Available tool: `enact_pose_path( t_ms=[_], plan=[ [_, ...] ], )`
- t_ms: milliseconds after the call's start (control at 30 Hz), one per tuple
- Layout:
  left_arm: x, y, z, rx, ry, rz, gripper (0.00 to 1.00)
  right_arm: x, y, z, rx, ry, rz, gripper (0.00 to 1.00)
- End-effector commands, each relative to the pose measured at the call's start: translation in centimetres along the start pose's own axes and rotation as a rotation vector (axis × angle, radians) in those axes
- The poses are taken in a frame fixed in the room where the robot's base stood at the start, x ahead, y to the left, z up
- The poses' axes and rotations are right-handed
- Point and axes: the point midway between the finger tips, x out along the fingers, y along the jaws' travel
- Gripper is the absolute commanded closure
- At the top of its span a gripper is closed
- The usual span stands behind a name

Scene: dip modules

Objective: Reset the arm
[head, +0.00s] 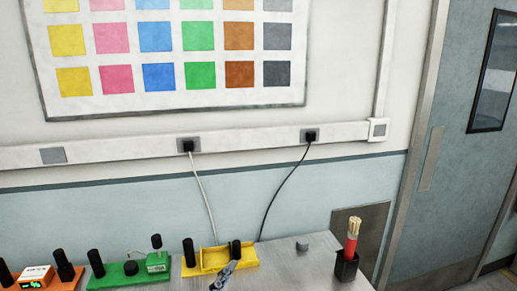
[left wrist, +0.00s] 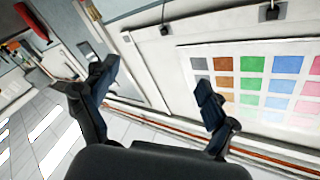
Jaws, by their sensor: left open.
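My left gripper (left wrist: 157,75) is open and empty in the left wrist view, its two dark fingers wide apart. Between and beyond them are a wall, the floor and a colour chart (left wrist: 270,85), which appears upside down. No module shows between the fingers. In the head view a small grey-blue piece (head: 223,274) shows at the bottom edge in front of the yellow module (head: 207,262). I cannot tell whether it belongs to a gripper. Neither gripper is clearly seen in the head view.
Orange (head: 62,284), green (head: 128,272) and yellow modules with black posts stand on the metal bench (head: 290,268). A black holder (head: 346,266) with a red item is at the right. Two cables hang from wall sockets. A door (head: 450,140) is further right.

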Motion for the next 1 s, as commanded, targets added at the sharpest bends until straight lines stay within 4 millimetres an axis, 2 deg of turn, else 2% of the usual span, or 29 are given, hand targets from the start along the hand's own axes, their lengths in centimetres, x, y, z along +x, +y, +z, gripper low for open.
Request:
enact_pose_path(
  t_ms=[33, 100, 167, 200, 300, 400, 500, 700, 733, 1000],
  plan=[
    [-1.4, 0.1, 3.9, -0.078, -0.138, 0.018, 0.14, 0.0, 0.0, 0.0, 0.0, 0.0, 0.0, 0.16],
    [-3.6, 0.5, 8.7, -0.177, -0.32, 0.045, 0.14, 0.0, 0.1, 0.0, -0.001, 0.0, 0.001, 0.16],
    [-6.2, 1.1, 12.5, -0.257, -0.473, 0.07, 0.14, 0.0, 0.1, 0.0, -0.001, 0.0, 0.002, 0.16],
    [-8.1, 1.6, 14.7, -0.306, -0.569, 0.088, 0.14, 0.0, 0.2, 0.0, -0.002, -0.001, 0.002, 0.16],
    [-13.0, 2.9, 18.9, -0.411, -0.779, 0.13, 0.14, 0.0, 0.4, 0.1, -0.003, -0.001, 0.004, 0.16],
    [-17.4, 4.1, 21.4, -0.488, -0.946, 0.168, 0.14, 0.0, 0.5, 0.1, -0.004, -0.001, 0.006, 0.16],
    [-21.6, 5.1, 23.1, -0.551, -1.088, 0.201, 0.14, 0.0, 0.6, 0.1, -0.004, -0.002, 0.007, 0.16],
    [-29.1, 6.6, 24.5, -0.65, -1.33, 0.265, 0.14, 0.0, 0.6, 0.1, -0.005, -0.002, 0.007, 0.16],
    [-29.5, 7.1, 25.1, -0.657, -1.347, 0.27, 0.14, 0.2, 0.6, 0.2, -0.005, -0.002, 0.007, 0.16],
    [-28.1, 12.7, 32.5, -0.649, -1.364, 0.286, 0.14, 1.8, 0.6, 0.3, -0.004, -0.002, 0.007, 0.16]
  ],
)
